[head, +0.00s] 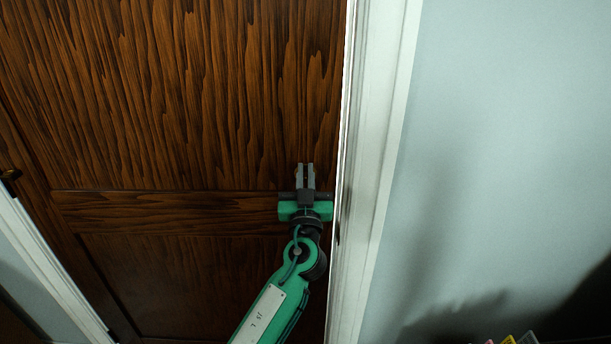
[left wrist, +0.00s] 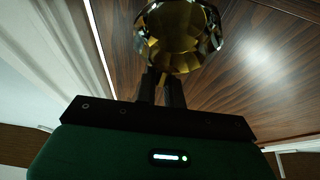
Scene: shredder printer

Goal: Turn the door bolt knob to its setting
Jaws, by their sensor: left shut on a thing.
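My left gripper (head: 306,170) is up against the brown wooden door, close to its right edge beside the white frame. Its two grey fingers are nearly together, shut on the door bolt knob, which they hide in the head view. In the left wrist view the fingers (left wrist: 161,86) point at a shiny, faceted gold-coloured round knob (left wrist: 180,38) on the door. Their tips meet its lower edge, and the grip itself is hard to make out. I cannot read the knob's setting. My right gripper is in neither view.
The wooden door (head: 180,100) fills the left and middle of the head view. A white door frame (head: 378,130) runs down just right of the gripper. A pale blue wall (head: 500,130) lies beyond. A small dark handle-like piece (head: 11,175) shows at the far left.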

